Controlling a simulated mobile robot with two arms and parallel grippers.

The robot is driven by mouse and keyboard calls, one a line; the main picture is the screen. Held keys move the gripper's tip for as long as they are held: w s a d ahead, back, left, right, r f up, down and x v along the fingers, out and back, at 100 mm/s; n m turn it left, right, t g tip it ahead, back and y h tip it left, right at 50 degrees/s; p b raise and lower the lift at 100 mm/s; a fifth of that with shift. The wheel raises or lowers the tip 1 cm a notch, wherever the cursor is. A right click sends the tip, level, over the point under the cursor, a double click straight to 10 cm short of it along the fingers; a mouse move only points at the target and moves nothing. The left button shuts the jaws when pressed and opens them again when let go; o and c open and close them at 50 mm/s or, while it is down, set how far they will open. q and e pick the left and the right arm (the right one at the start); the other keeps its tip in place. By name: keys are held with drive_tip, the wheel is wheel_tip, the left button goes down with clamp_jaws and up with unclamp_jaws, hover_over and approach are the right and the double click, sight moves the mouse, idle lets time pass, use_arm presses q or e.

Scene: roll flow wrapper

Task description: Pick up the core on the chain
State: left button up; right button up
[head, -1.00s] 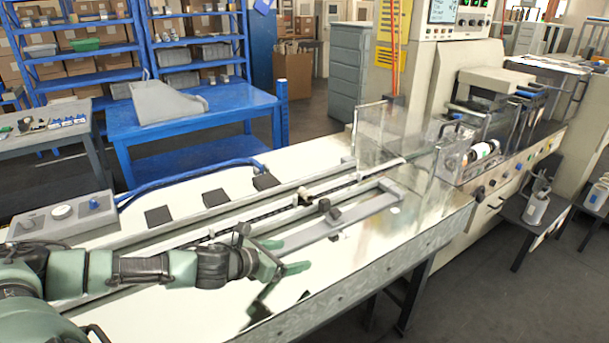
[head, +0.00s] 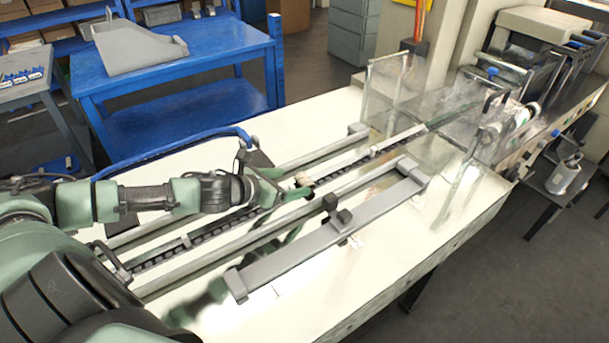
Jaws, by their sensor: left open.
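The core (head: 303,179) is a small pale, tan-white piece on the dark chain (head: 338,172), which runs along a channel between grey rails. My left gripper (head: 287,186) comes in from the left, low over the chain, with its green fingers spread. It is open and the core is close to its fingertips. Whether the core lies between the fingers or just beyond them, I cannot tell. Part of the chain is hidden behind the gripper and arm. My right gripper is not in view.
A grey bar frame with a dark block (head: 343,216) lies along the near side of the chain. Clear guard panels (head: 400,95) stand at the chain's far end. A blue table (head: 180,70) with a grey tray is behind. The near white tabletop is mostly clear.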

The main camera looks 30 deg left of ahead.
sight(304, 179)
use_arm(q)
drive_tip(key=shift+x, duration=0.9)
drive_tip(key=x, duration=0.1)
drive_tip(key=p+x, duration=0.1)
drive_tip(key=x, duration=0.2)
drive_tip(key=shift+w+d+r+p, duration=0.1)
drive_tip(key=shift+w+r+p, duration=0.1)
drive_tip(key=shift+w+p, duration=0.1)
drive_tip(key=shift+w+d+f, duration=0.1)
drive_tip(key=shift+w+f, duration=0.15)
drive_tip(key=shift+f, duration=0.05)
drive_tip(key=c, duration=1.3)
drive_tip(key=shift+c, duration=0.2)
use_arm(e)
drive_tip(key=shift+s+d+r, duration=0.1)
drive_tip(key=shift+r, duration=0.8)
use_arm(q)
drive_tip(key=shift+r, duration=0.1)
